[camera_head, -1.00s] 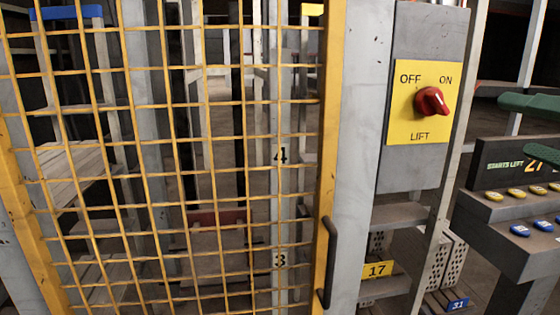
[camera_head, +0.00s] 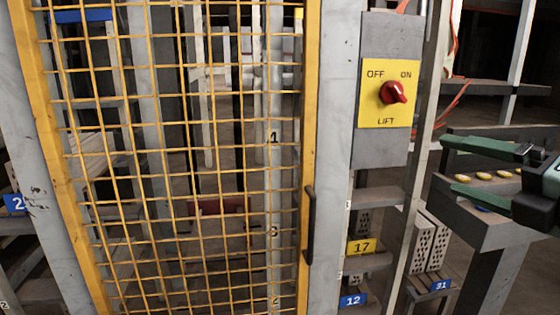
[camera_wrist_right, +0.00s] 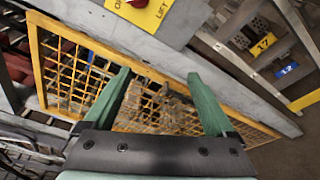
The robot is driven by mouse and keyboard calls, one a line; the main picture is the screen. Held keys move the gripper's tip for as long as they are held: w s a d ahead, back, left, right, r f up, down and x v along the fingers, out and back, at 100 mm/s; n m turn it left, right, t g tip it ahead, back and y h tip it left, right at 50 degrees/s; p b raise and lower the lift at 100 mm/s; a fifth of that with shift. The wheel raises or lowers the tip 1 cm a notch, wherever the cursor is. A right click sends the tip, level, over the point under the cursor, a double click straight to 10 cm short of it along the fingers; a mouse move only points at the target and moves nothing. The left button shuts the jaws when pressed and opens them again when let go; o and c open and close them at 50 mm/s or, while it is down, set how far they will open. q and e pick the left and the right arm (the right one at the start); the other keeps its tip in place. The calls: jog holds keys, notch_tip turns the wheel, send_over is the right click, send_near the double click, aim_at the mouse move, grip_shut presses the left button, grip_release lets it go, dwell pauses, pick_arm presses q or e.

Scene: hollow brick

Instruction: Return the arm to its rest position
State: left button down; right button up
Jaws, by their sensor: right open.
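My right gripper (camera_head: 446,168) reaches in from the right edge of the head view. Its two green fingers are apart and empty, in front of the rack on the right and to the right of the lift switch panel. In the right wrist view its fingers (camera_wrist_right: 158,76) are spread wide with nothing between them; the yellow mesh gate shows behind. The red lift knob (camera_head: 393,92) on the yellow plate (camera_head: 372,108) is turned towards ON, and the gripper is apart from it. My left gripper is not in view.
The yellow mesh gate (camera_head: 312,120) looks shut, with a dark handle (camera_head: 309,225) on its right side. Shelves with hollow bricks (camera_head: 428,240) and tags 17 (camera_head: 360,247), 12 (camera_head: 352,300) and 31 (camera_head: 440,285) stand right of the post. A counter (camera_head: 480,225) lies below the gripper.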

jog(key=w+a+f+m+g+y, duration=0.15)
jog(key=f+m, duration=0.45)
jog(key=f, duration=1.1)
jog(key=w+a+f+m+g+h, duration=0.1)
jog(key=w+a+f+m+g, duration=0.15)
jog(key=f+m, duration=0.9)
jog(key=s+a+f+m+g+h, duration=0.15)
jog(key=s+a+f, duration=0.3)
jog(key=f, duration=0.45)
jog(key=s+a+f+m+g, duration=0.1)
jog(key=s+a+f+m, duration=0.15)
jog(key=s+f, duration=0.5)
jog(key=s+a+f+m+g, duration=0.15)
jog(key=s+a+f, duration=0.25)
jog(key=f, duration=0.7)
pick_arm(q)
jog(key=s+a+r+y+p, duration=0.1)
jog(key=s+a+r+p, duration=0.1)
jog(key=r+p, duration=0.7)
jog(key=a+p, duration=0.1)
jog(key=p, duration=0.3)
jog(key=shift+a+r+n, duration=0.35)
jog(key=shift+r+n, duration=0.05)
pick_arm(e)
jog(key=s+d+r+m+t+h, duration=0.1)
jog(key=s+d+r, duration=0.1)
jog(key=r, duration=0.7)
jog(key=shift+d+r, duration=0.35)
jog(key=shift+d, duration=0.35)
